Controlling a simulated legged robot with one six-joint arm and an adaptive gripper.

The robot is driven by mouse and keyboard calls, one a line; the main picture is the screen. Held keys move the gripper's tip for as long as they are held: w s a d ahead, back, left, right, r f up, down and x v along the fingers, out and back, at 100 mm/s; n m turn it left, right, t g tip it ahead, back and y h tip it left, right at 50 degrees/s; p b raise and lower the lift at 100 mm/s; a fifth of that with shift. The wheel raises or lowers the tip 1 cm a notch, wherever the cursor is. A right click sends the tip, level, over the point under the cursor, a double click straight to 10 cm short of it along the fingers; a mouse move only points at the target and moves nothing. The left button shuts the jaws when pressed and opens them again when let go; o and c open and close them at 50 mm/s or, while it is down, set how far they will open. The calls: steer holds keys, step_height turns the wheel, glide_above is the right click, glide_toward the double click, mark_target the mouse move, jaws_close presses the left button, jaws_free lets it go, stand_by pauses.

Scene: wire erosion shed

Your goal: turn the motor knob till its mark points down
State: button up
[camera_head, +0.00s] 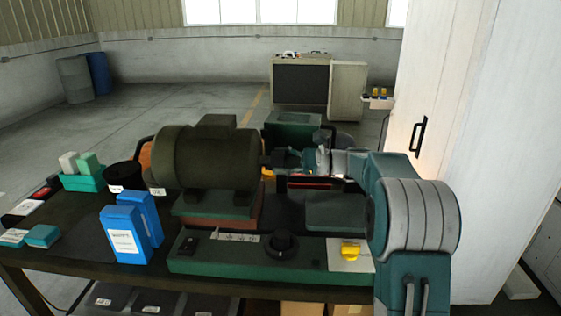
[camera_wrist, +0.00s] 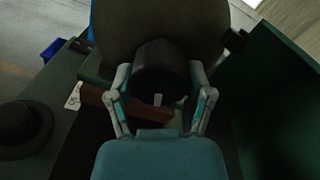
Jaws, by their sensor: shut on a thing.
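The olive motor (camera_head: 205,157) sits on a brown block on the green machine base. Its dark round knob (camera_wrist: 160,65) sticks out of the motor end in the wrist view. A short white mark (camera_wrist: 157,99) shows on the knob at its lower side in the picture; which way this is in the room I cannot tell. My gripper (camera_wrist: 160,75) is shut on the knob, one finger on each side. In the head view my gripper (camera_head: 273,158) reaches in from the right to the motor's right end, where the knob is mostly hidden.
A black knob (camera_head: 281,244) and a yellow switch (camera_head: 350,251) sit on the front of the green base (camera_head: 220,262). Blue boxes (camera_head: 124,234) and a black cup (camera_head: 122,174) stand left of the motor. A white cabinet (camera_head: 450,120) rises close on the right.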

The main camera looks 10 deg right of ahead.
steer(key=shift+f+m, duration=0.25)
steer(key=shift+m, duration=1.45)
steer(key=o, duration=1.1)
steer(key=shift+w, duration=0.1)
steer(key=shift+r, duration=0.1)
steer(key=shift+d, duration=0.15)
steer(key=v, duration=1.1)
steer(key=shift+d, duration=0.4)
